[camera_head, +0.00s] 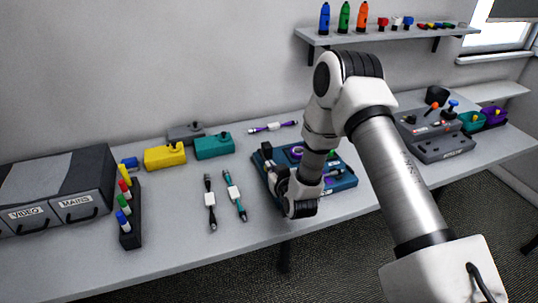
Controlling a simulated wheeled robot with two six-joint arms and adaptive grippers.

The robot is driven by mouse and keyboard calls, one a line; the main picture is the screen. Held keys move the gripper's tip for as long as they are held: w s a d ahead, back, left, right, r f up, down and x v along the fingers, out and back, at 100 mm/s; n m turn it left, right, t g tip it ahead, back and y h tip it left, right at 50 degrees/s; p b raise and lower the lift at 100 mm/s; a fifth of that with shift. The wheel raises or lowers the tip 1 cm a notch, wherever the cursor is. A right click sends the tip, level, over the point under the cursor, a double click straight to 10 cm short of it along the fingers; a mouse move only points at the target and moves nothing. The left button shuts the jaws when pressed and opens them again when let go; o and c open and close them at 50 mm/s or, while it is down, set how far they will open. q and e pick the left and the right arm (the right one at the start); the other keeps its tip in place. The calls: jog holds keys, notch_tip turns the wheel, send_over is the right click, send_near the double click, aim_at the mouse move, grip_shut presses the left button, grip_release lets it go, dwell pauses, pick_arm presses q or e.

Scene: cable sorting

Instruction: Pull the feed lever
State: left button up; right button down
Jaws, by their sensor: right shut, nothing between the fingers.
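My right arm reaches in from the lower right. Its gripper (274,172) is low over the left part of a teal-and-dark device (345,183) on the table. The gripper is shut and holds nothing. My arm hides much of this device, and I cannot tell whether the gripper touches it. A grey control box (447,147) at the right carries a lever with an orange knob (434,105) and one with a blue knob (453,104). I cannot read which lever is the feed lever. My left gripper is not in view.
Two cables with white tags, a black one (210,198) and a teal one (234,193), lie left of the device. A purple cable (272,127) lies behind. Yellow (165,157) and teal (213,147) boxes, a marker rack (129,228) and labelled drawers (80,207) stand left.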

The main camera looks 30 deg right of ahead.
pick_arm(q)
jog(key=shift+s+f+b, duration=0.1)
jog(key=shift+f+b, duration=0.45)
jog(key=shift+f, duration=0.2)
pick_arm(e)
jog(key=shift+s+f, duration=0.2)
jog(key=shift+f, duration=0.65)
